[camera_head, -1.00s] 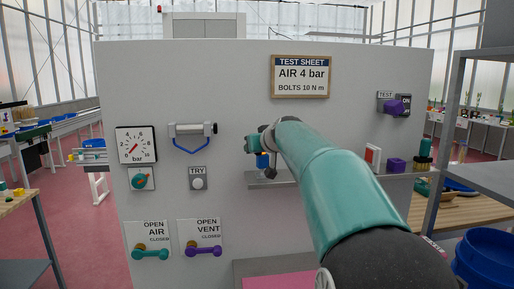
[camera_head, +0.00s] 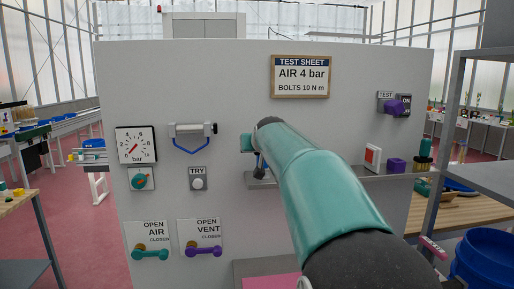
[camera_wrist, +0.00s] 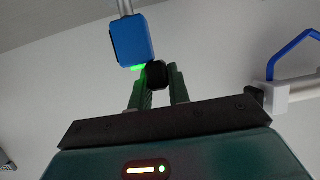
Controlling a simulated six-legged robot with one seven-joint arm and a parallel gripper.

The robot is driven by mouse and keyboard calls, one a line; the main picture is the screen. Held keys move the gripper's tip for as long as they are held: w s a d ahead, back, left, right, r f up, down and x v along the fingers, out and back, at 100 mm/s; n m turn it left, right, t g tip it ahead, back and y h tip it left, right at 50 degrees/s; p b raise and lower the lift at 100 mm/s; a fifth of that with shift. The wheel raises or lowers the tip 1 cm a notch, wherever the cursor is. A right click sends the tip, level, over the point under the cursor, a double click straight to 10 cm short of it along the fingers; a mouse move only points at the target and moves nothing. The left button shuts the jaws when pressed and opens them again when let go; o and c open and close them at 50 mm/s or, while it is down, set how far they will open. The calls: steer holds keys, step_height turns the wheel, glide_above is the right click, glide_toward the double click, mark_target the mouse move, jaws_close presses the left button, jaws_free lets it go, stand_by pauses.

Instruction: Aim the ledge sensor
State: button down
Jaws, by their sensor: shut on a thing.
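The ledge sensor is a blue box (camera_wrist: 132,42) on a grey rod in the wrist view, with a green glow at its lower edge. My gripper (camera_wrist: 157,78) has its two fingers closed around a dark rounded knob (camera_wrist: 156,73) right beside the sensor. Whether the knob joins the sensor is not clear. In the head view my arm hides most of the sensor and the gripper. The ledge (camera_head: 262,183) shows below them on the grey wall panel.
A purple block (camera_head: 396,164) and a red-and-white piece (camera_head: 373,157) stand on the ledge to the right. A gauge (camera_head: 136,145), a cylinder with blue handle (camera_head: 192,132), a TRY button (camera_head: 198,183) and two valve levers (camera_head: 203,251) are on the panel's left.

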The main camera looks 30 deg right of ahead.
steer(key=shift+f, duration=0.15)
stand_by(0.3)
steer(key=c, duration=1.3)
jaws_free()
steer(key=shift+h, duration=0.3)
steer(key=v, duration=1.3)
steer(key=shift+s+a+r, duration=0.1)
steer(key=shift+s+r, duration=0.2)
steer(key=shift+s, duration=0.1)
